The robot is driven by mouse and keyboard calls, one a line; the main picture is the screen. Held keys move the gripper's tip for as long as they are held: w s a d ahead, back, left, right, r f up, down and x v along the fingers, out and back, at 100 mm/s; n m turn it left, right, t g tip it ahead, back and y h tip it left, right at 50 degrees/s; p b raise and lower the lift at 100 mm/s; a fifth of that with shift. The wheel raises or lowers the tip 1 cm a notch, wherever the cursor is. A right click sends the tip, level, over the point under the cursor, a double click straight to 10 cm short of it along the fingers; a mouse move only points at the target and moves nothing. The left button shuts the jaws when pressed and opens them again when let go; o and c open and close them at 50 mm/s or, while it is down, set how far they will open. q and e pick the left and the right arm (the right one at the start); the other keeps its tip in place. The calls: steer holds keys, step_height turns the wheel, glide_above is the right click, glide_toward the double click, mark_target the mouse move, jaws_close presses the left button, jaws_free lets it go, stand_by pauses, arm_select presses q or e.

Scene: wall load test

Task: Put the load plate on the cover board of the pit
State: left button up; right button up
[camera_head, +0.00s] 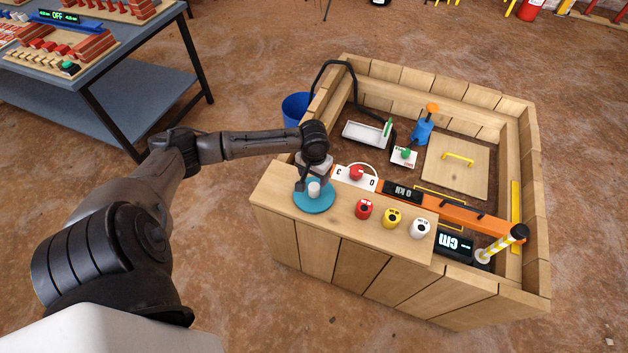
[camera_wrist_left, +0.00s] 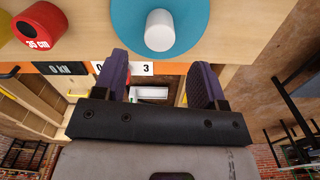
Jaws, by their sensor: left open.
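The load plate (camera_head: 314,203) is a flat teal disc with a white knob (camera_head: 314,188), resting on the wooden ledge of the pit box. My left gripper (camera_head: 312,184) is open just above it. In the left wrist view the load plate (camera_wrist_left: 186,12) lies ahead of the open fingers (camera_wrist_left: 161,76), with its knob (camera_wrist_left: 158,30) in line with the gap between them, not gripped. The cover board (camera_head: 455,178) is a pale wooden square with a yellow handle (camera_head: 459,158), lying inside the pit at the right. My right gripper is not seen.
Red (camera_head: 364,208), yellow (camera_head: 391,217) and white (camera_head: 420,228) weights stand on the ledge right of the plate. An orange beam (camera_head: 460,215) and a striped post (camera_head: 502,243) lie beyond. A blue pump (camera_head: 422,131) stands left of the cover board, whose top is clear.

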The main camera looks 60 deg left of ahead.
mark_target(314, 187)
arm_select(q)
step_height(314, 187, up, 4)
steer(key=s+d+f+m+t+h+p, duration=0.1)
steer(key=s+d+f+m, duration=0.25)
steer(key=d, duration=0.55)
steer(key=s+d+f+m, duration=0.25)
steer(key=s+d, duration=0.25)
steer(key=d, duration=0.3)
steer(key=s+d+r+m+t, duration=0.2)
steer(key=s+d+r, duration=0.1)
steer(key=s+d, duration=0.5)
steer(key=shift+s+d+r+t+y, duration=0.15)
steer(key=shift+s+d+t+y, duration=0.2)
steer(key=shift+s, duration=0.9)
